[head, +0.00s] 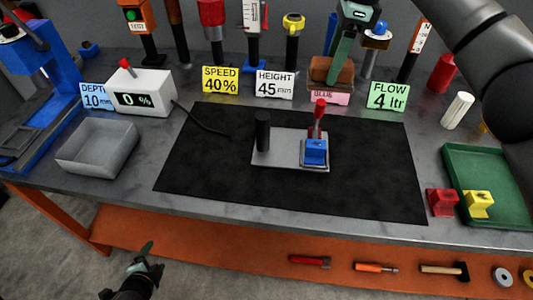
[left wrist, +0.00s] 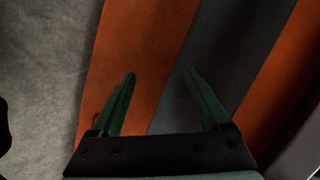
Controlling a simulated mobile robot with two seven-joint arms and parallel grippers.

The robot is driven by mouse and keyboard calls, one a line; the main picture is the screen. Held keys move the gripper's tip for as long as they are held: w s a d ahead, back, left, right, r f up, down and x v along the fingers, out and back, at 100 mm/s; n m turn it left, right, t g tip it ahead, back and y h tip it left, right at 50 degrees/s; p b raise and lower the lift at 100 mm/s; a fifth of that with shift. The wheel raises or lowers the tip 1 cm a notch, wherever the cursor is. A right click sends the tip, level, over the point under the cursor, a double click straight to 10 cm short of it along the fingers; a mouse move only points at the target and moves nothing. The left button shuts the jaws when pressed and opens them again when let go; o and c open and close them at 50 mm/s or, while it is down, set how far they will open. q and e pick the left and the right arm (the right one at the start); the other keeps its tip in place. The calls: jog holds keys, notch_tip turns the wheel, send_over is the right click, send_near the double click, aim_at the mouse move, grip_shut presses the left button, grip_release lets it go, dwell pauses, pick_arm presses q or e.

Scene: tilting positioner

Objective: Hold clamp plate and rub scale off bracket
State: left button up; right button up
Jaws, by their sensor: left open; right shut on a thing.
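The grey clamp plate (head: 284,162) lies on the black mat, with a black upright handle (head: 262,131) at its left. A blue bracket (head: 315,152) sits on the plate's right side, with a red-handled clamp (head: 319,118) behind it. Scale on the bracket is too small to make out. My right gripper (head: 334,66) is shut on a brown block (head: 329,71), held behind the plate near the row of signs. My left gripper (head: 152,257) is open and empty, in front of the bench's front edge; the left wrist view shows its spread fingers (left wrist: 160,73).
The black mat (head: 215,165) is clear around the plate. A grey tray (head: 97,150) and a white display box (head: 143,92) stand left. A green tray (head: 485,165), with red (head: 442,203) and yellow (head: 479,204) blocks near it, is right. Upright tools line the back.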

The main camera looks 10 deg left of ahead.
pick_arm(q)
jog(key=a+r+m+t+y, duration=0.1)
jog(key=a+r+m+y, duration=0.2)
jog(key=a+r+m, duration=0.65)
jog(key=a+r+m+t+y, duration=0.2)
jog(key=a+r+m+y, duration=0.3)
jog(key=a, duration=0.7)
jog(key=a+r+m+t+y, duration=0.1)
jog(key=a+r+m+y, duration=0.1)
jog(key=a+r+m, duration=0.55)
jog(key=w+r+n+t+y, duration=0.1)
jog(key=w+r+n+y, duration=0.45)
jog(key=w+r, duration=1.65)
jog(key=w+d+f+m+t+h, duration=0.1)
jog(key=w+d+f, duration=0.1)
jog(key=d, duration=0.5)
jog(key=w+d+f+m+t+h, duration=0.1)
jog(key=d+f+m, duration=0.15)
jog(key=d, duration=0.45)
jog(key=m+t+h, duration=0.2)
jog(key=h, duration=1.1)
send_near(263, 125)
jog(key=x, duration=1.1)
jog(key=shift+w, duration=0.3)
